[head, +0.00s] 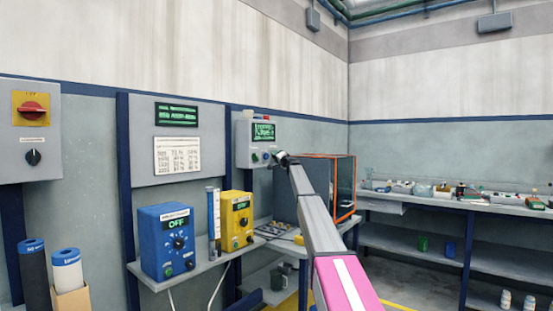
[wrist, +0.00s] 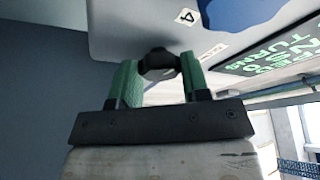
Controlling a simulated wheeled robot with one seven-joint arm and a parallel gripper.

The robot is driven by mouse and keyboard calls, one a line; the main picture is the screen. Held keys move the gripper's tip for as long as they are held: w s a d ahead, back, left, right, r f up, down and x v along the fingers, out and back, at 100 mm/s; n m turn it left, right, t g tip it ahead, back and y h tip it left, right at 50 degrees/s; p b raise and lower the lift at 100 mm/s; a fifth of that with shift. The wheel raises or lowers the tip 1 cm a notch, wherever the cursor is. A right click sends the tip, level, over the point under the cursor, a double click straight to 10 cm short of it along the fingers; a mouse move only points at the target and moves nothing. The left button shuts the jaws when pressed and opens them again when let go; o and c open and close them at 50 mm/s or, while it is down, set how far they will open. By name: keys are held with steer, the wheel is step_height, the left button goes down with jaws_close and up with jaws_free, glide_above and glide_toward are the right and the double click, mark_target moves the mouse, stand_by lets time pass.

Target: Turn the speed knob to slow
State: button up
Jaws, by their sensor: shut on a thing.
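The control box (head: 242,150) with a green display (head: 264,132) is on the back wall in the head view. My gripper (head: 281,158) is at its lower right corner. In the wrist view, the green fingers of my gripper (wrist: 158,72) are shut on a black knob (wrist: 158,60) on the grey panel (wrist: 125,30). The display (wrist: 275,52) shows at the right, with only part of its text in view. The knob's pointer setting cannot be read.
A blue box (head: 167,240) reading OFF and a yellow box (head: 235,220) stand on the shelf at the left. An orange-framed cabinet (head: 344,185) is just right of my arm. A bench (head: 450,207) with small items runs along the right wall.

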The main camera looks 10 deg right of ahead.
steer(key=shift+f+n+y, duration=0.15)
steer(key=shift+n+y, duration=0.45)
steer(key=shift+n, duration=0.6)
steer(key=o, duration=0.9)
steer(key=v, duration=1)
steer(key=shift+s+d, duration=0.2)
steer(key=shift+s, duration=0.15)
